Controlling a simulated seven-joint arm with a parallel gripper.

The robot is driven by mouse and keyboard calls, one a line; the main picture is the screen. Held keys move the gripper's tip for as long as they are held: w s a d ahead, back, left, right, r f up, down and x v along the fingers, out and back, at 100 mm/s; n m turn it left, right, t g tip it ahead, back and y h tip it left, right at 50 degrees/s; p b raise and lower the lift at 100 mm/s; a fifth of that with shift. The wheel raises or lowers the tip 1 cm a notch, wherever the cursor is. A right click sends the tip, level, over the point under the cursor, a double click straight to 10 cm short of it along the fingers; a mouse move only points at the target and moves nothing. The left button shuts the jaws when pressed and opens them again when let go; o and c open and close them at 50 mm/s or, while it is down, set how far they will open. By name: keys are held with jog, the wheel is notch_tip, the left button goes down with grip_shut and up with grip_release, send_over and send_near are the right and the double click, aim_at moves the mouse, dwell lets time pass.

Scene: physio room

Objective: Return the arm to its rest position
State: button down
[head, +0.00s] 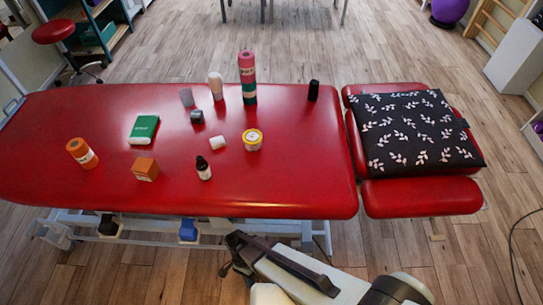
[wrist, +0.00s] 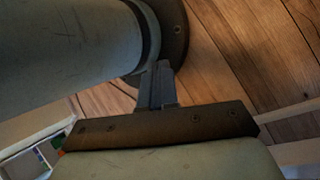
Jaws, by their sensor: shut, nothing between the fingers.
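My gripper (wrist: 158,84) shows in the wrist view with its two fingers together and nothing between them. A pale, rounded part of my own arm lies close beyond the fingertips, and wooden floor shows behind. In the head view my arm is folded low at the bottom centre, in front of the near edge of the red treatment table (head: 290,207). The fingers are hard to make out there. The arm is apart from the objects on the table.
A patterned dark cushion (head: 417,130) lies on the right section.

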jog(key=d+r+n+y, duration=0.1)
jog(key=d+r+n, duration=0.1)
jog(key=d, duration=1.1)
jog(key=d+r+n+y, duration=0.2)
jog(key=d+n, duration=0.3)
jog(key=d, duration=0.8)
jog(key=shift+w+r, duration=0.25)
jog(key=shift+r, duration=0.6)
